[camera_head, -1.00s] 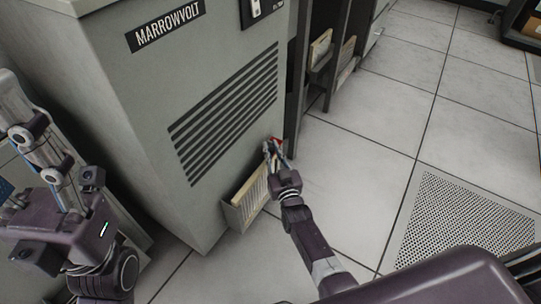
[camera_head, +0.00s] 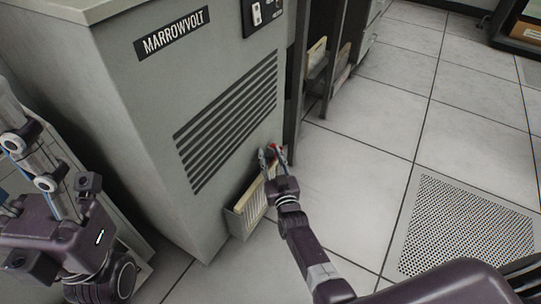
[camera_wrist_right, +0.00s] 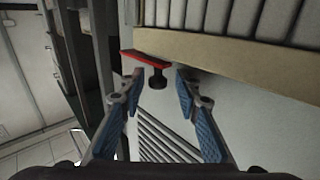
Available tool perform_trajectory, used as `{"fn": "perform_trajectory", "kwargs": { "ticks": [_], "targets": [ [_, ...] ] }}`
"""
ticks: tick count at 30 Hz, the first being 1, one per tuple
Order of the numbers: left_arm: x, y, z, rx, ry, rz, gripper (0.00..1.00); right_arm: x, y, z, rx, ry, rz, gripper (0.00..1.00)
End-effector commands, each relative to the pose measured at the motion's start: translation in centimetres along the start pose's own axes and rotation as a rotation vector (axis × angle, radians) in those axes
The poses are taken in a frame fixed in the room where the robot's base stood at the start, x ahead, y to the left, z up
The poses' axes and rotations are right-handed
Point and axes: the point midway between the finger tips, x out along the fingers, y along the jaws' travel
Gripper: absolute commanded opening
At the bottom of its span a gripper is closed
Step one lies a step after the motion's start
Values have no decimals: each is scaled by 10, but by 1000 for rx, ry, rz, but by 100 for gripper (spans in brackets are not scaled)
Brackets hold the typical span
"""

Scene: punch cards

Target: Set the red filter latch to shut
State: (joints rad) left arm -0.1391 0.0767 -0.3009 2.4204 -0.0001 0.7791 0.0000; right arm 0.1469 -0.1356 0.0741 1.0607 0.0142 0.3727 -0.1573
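The red filter latch (camera_head: 275,148) is on the low part of the grey cabinet's front, beside the top end of the cream filter (camera_head: 250,204). In the right wrist view the latch is a red bar (camera_wrist_right: 146,55) with a dark knob (camera_wrist_right: 157,80), next to the filter's cream edge (camera_wrist_right: 215,44). My right gripper (camera_head: 272,154) is at the latch, its fingers apart. In the wrist view the knob lies between the open fingers (camera_wrist_right: 160,84), with gaps on both sides. My left gripper (camera_head: 30,160) is at the far left, away from the latch; its fingertips are unclear.
The grey MARROWVOLT cabinet (camera_head: 150,110) has a slotted vent (camera_head: 228,120) above the filter. Dark open racks (camera_head: 322,60) stand to its right. The tiled floor (camera_head: 350,170) is clear on the right, with a perforated tile (camera_head: 468,230).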

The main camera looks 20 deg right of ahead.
Motion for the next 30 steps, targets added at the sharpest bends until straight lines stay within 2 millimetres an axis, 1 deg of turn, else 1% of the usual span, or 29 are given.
{"fn": "perform_trajectory", "kwargs": {
  "ticks": [5, 8, 11, 18, 21, 25, 30],
  "targets": [
    [-1, 0, 0, 1, -2, 5, 52, -3, 1, 1, -1, -1, 1, 30],
    [-1, 0, 0, 1, -1, 4, 52, -13, 1, 2, 0, -1, 1, 30],
    [0, 0, 0, 1, -1, 4, 52, -29, 1, 1, 0, -1, 1, 30],
    [0, 0, 0, 1, -1, 3, 52, -80, 0, 1, 0, -2, 0, 30],
    [0, 0, 0, 1, -1, 3, 52, -97, 0, 1, 0, -2, -1, 30],
    [0, 0, 0, 1, -1, 3, 52, -112, 0, 1, 0, -1, -1, 30],
    [0, 0, 0, 1, -1, 3, 52, -120, 0, 0, 0, 0, -1, 30]
  ]
}}
